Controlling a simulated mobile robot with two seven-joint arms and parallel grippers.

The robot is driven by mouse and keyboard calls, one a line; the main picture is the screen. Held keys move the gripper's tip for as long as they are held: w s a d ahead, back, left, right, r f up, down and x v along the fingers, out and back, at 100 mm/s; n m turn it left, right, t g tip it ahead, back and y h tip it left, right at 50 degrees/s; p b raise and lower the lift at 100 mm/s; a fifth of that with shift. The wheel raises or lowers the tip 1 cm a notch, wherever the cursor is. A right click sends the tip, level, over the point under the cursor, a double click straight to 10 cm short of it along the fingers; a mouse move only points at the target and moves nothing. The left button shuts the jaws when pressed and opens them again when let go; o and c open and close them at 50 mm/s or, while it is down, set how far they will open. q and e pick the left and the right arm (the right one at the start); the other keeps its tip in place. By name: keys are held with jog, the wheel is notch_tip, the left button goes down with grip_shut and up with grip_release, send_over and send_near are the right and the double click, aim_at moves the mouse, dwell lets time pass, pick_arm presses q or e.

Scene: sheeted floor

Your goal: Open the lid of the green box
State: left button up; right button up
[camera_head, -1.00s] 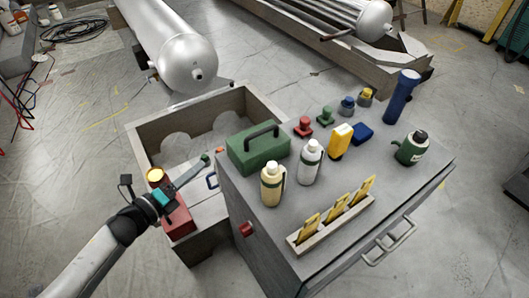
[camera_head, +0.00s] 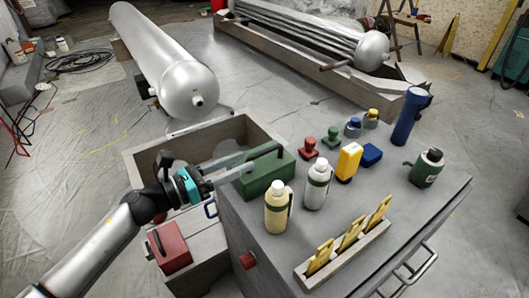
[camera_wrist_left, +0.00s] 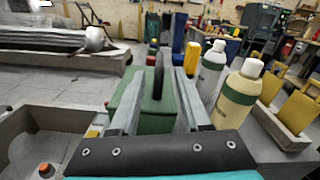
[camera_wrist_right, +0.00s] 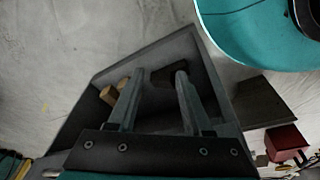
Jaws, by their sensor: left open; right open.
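The green box (camera_head: 268,178) sits on the left corner of the grey cabinet top, with a dark handle on its lid. The lid looks closed. My left gripper (camera_head: 262,160) reaches in from the left, with its fingers at the box's handle. In the left wrist view, the two fingers (camera_wrist_left: 157,88) are apart, with the dark handle (camera_wrist_left: 159,72) upright between them and the green box (camera_wrist_left: 155,112) beyond and below. I cannot tell whether they touch it. My right gripper (camera_wrist_right: 153,88) shows only in its own wrist view, open over a grey open-topped container.
A cream bottle (camera_head: 278,210) and a white bottle (camera_head: 316,186) stand just right of the box. A rack of yellow tags (camera_head: 345,245), stamps and a blue flashlight (camera_head: 410,116) share the cabinet top. A red box (camera_head: 170,248) stands below my left arm.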

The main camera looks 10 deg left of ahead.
aim_at(279, 146)
pick_arm(q)
jog(key=x, duration=0.7)
jog(key=shift+w+d, duration=0.15)
jog(key=shift+w, duration=0.05)
jog(key=shift+c, duration=0.3)
grip_shut()
jog(key=shift+f, duration=0.1)
dwell(0.8)
